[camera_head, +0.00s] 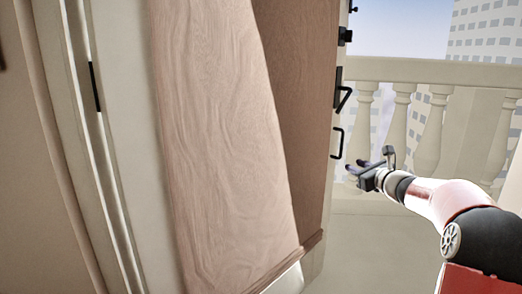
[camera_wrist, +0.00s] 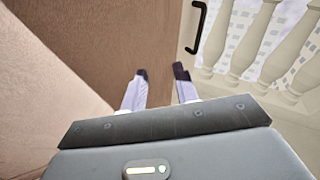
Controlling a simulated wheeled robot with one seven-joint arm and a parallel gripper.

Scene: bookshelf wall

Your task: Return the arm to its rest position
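My gripper (camera_head: 364,172) is at the right of the head view, at the end of my red and black arm, which reaches in from the lower right. In the wrist view my gripper (camera_wrist: 162,76) shows two fingers standing apart with nothing between them. It is open and empty. In the head view it appears close to a black door handle (camera_head: 337,143), but I cannot tell the exact gap. In the wrist view the handle (camera_wrist: 196,27) is beyond the fingertips and apart from them.
A wooden door panel (camera_head: 215,140) fills the middle of the head view, with a white frame (camera_head: 125,150) and a black hinge (camera_head: 95,87) at left. A stone balustrade (camera_head: 430,70) runs behind the arm at right. Pale floor (camera_head: 370,250) shows below the arm.

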